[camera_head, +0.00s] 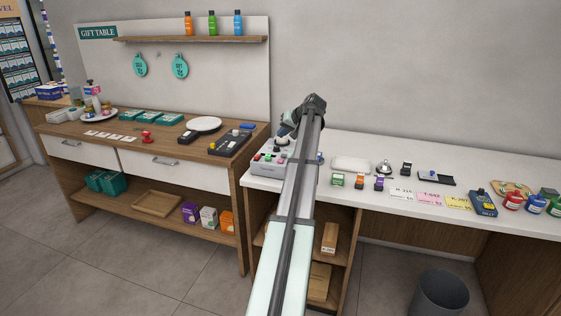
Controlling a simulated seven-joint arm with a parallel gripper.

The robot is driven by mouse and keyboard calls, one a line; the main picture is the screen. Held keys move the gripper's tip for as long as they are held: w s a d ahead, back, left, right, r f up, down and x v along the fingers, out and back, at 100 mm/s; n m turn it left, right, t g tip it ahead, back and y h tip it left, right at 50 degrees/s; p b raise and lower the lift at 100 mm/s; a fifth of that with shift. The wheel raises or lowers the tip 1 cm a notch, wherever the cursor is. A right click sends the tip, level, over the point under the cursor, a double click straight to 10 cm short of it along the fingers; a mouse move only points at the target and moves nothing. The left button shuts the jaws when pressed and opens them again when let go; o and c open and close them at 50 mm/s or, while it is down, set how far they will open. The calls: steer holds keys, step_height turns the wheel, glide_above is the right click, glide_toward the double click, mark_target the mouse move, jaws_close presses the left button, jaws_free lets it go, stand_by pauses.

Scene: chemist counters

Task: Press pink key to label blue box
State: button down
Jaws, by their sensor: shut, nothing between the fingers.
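The grey key device (266,170) stands at the left end of the white counter, with small coloured keys on top, among them a red one and a green one. I cannot make out which key is pink. My gripper (285,131) is above the back of this device, beyond the bend of my arm; it is small and dark, and its fingertips are hard to see. It appears shut and empty. A bit of blue (320,158) shows just right of my arm; I cannot tell whether it is the blue box. My arm hides the device's right part.
Small green (338,180), orange (358,181) and purple (379,184) boxes stand right of my arm. Behind them are a white tray (351,165) and a bell (384,167).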

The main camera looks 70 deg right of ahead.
mark_target(280, 161)
steer(key=shift+f, duration=4.2)
steer(key=shift+f, duration=0.1)
steer(key=shift+f, duration=0.35)
